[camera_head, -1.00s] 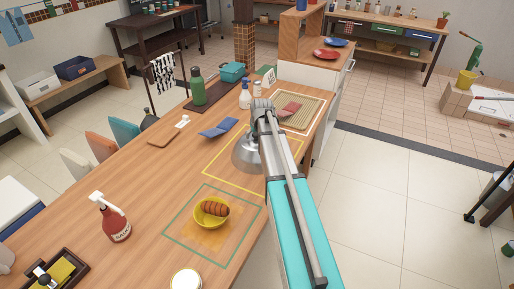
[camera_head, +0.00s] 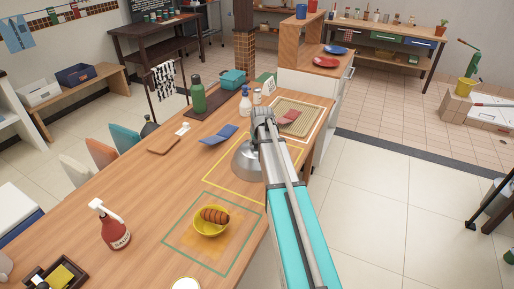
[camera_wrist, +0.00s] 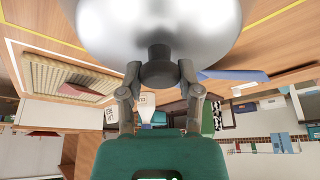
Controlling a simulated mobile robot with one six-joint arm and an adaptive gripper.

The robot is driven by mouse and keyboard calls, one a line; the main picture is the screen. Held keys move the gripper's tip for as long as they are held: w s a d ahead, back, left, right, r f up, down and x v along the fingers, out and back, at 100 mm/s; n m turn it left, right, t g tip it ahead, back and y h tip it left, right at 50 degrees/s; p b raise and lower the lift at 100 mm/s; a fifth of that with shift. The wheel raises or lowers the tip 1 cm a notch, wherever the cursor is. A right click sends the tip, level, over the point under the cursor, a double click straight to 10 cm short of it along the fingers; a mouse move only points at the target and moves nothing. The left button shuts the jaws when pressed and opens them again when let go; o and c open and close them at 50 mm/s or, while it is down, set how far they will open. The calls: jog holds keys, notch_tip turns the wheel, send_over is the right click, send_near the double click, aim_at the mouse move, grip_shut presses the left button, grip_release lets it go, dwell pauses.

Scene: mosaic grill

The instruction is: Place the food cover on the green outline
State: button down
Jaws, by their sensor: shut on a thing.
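The food cover (camera_head: 246,162) is a silver metal dome, partly hidden behind my arm in the head view. It is at the yellow outline (camera_head: 207,182). In the wrist view the dome (camera_wrist: 160,25) fills the top, and my gripper (camera_wrist: 158,72) is shut on its dark knob. The fingers sit on either side of the knob. The green outline (camera_head: 176,219) is on the table nearer the camera. A yellow bowl (camera_head: 209,231) with a brown ridged food item (camera_head: 215,215) stands inside it on an orange square. I cannot tell whether the dome touches the table.
A blue folded cloth (camera_head: 218,134) lies beyond the dome. A bamboo mat (camera_head: 313,107), a green bottle (camera_head: 198,92) and a white spray bottle (camera_head: 245,101) are farther back. Bare table lies between the outlines and the red bottle.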

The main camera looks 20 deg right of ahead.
jog(key=shift+r, duration=0.15)
notch_tip(320, 180, up, 2)
jog(key=p, duration=0.2)
jog(key=shift+r+p, duration=0.15)
jog(key=shift+p, duration=0.15)
jog(key=s+d+r+p, duration=0.8)
jog(key=s+r+p, duration=0.2)
jog(key=s, duration=0.1)
jog(key=shift+d+r, duration=0.2)
jog(key=shift+s, duration=0.1)
jog(key=shift+s, duration=0.15)
dwell(0.8)
